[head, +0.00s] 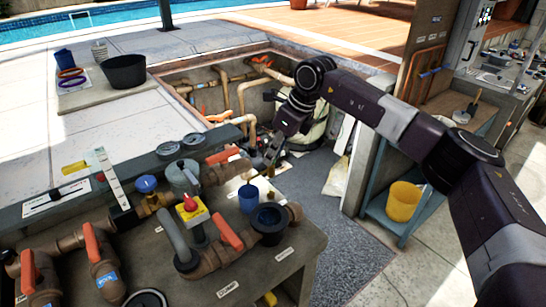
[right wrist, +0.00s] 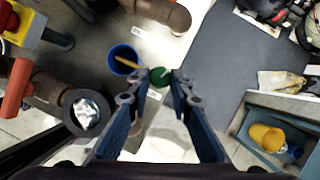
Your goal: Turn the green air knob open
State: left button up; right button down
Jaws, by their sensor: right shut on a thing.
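The green air knob (right wrist: 160,76) is a small round green piece in the right wrist view, between the fingertips of my right gripper (right wrist: 158,80). The fingers stand on either side of it, shut on it. In the head view my right gripper (head: 270,158) points down at the back right of the bench, behind the blue cup. There the fingers largely hide the knob, and its turn angle cannot be read. My left gripper is not in view.
The blue cup (head: 249,198) stands close to my right gripper, with a brush-like stick in it in the right wrist view. Orange-handled valves (head: 228,232) and a red knob on a yellow block (head: 190,206) crowd the bench. Open grey floor (head: 345,260) lies right.

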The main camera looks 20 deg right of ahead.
jog(key=n+g, duration=0.1)
jog(key=n, duration=0.2)
jog(key=shift+w+d+n+y+p, duration=0.1)
jog(key=shift+n+y+p, duration=0.2)
jog(key=shift+w+n+g+y+p, duration=0.1)
jog(key=shift+n+g+y+p, duration=0.25)
jog(key=shift+n, duration=0.55)
jog(key=shift+w+n+g+y+p, duration=0.1)
jog(key=shift+n+g, duration=0.35)
jog(key=shift+n, duration=0.45)
jog(key=c, duration=1.7)
grip_release()
jog(key=shift+d, duration=0.1)
jog(key=v, duration=1.2)
